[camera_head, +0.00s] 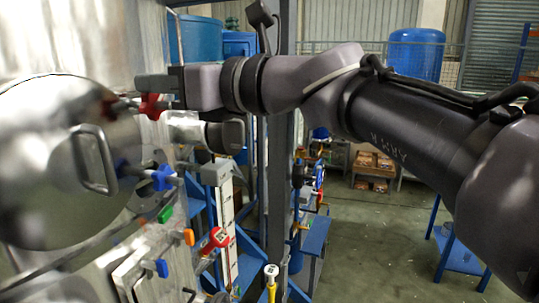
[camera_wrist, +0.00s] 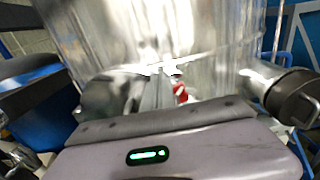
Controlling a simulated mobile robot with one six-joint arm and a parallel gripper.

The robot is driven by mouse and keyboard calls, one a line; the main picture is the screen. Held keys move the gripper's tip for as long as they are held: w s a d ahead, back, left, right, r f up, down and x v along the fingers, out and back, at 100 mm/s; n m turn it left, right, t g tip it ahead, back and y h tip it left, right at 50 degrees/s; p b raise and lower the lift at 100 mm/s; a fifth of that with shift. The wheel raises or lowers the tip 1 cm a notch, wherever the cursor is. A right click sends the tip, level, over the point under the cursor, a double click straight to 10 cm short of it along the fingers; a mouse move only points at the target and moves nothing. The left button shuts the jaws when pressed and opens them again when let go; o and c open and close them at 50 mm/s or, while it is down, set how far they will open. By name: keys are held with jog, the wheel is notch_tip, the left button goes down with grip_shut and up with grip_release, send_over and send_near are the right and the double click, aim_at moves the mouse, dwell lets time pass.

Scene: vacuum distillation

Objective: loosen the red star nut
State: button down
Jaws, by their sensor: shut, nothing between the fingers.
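The red star nut (camera_head: 152,106) is on the side of the shiny metal vessel, at the edge of the round door (camera_head: 60,165) in the head view. In the wrist view it shows as a red patch (camera_wrist: 180,93) just right of my fingers. My gripper (camera_head: 140,82) is shut and empty. In the head view its fingers appear just above the red star nut, close to the vessel wall. I cannot tell whether they touch the nut. In the wrist view my gripper (camera_wrist: 160,72) partly hides the nut.
A blue star nut (camera_head: 162,178) sits lower on the door edge, beside the door handle (camera_head: 96,160). A metal pipe fitting (camera_wrist: 292,95) stands out at the right in the wrist view. Coloured valve handles, including a red one (camera_head: 216,240), lie below.

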jog(key=v, duration=0.6)
jog(key=shift+r+b, duration=0.35)
jog(key=shift+b, duration=0.05)
jog(key=w+a, duration=0.4)
jog(key=w, duration=0.1)
jog(key=shift+w+f, duration=0.25)
jog(key=shift+f, duration=0.1)
jog(key=shift+s+a, duration=0.1)
jog(key=shift+a, duration=0.1)
jog(key=shift+f, duration=0.1)
